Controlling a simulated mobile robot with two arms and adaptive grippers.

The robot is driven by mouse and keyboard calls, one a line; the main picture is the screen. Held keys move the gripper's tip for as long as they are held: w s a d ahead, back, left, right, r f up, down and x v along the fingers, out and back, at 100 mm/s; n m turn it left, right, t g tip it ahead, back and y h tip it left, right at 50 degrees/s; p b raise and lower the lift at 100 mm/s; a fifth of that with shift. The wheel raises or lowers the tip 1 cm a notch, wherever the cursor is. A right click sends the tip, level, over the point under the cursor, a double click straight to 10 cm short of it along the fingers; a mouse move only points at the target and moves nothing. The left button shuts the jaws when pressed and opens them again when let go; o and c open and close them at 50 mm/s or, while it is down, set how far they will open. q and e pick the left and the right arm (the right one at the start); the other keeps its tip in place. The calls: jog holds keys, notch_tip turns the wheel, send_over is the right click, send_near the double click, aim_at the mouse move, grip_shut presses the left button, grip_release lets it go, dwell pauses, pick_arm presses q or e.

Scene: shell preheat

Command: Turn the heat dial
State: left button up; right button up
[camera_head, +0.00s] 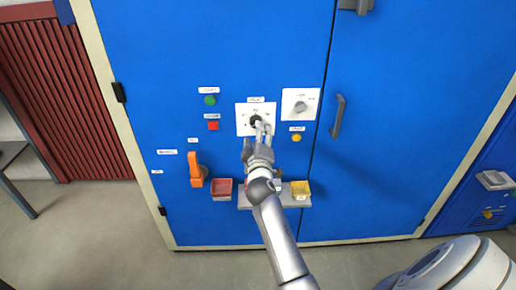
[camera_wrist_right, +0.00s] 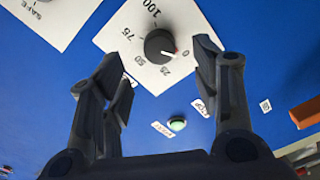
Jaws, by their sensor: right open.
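The heat dial is a black knob (camera_head: 254,120) on a white square plate (camera_head: 242,110) on the blue cabinet door. In the right wrist view, the knob (camera_wrist_right: 158,46) has a red mark pointing towards the 0 on the plate (camera_wrist_right: 146,72), whose printed scale runs up to 100. My right gripper (camera_head: 259,132) is in front of the dial. In the right wrist view, its open fingers (camera_wrist_right: 160,58) stand to either side of the knob, with visible gaps. My left gripper is not in view.
A second white plate (camera_head: 312,94) with a grey knob (camera_head: 300,106) is to the right. Green (camera_head: 210,100) and red (camera_head: 213,125) buttons are to the left. A grey door handle (camera_head: 338,116) sticks out.

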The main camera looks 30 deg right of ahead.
jog(key=v, duration=0.6)
dwell(0.4)
jog(key=a+f+n+g+y, duration=0.1)
jog(key=a+f+y, duration=0.15)
jog(key=f, duration=0.65)
jog(key=a+f+g+y, duration=0.15)
jog(key=a+f, duration=0.25)
jog(key=f, duration=0.5)
jog(key=s+a+f+g+y, duration=0.25)
jog(key=s+f, duration=0.45)
jog(key=f, duration=0.4)
jog(key=s+a+f+g+y, duration=0.15)
jog(key=s+a+f, duration=0.35)
jog(key=f, duration=0.6)
jog(key=s+f+m+g+y, duration=0.1)
jog(key=s+f+g, duration=0.1)
jog(key=s+f, duration=0.5)
jog(key=s+f+m+g, duration=0.1)
jog(key=s+f, duration=0.4)
jog(key=s, duration=0.4)
jog(key=s+f+m+g, duration=0.1)
jog(key=s+f+g, duration=0.1)
jog(key=s, duration=0.9)
jog(key=s+f+m+g, duration=0.1)
jog(key=s+f, duration=0.4)
jog(key=s, duration=0.7)
jog(key=shift+d+g+y, duration=0.3)
jog(key=shift+d+g, duration=0.15)
jog(key=shift+g, duration=0.4)
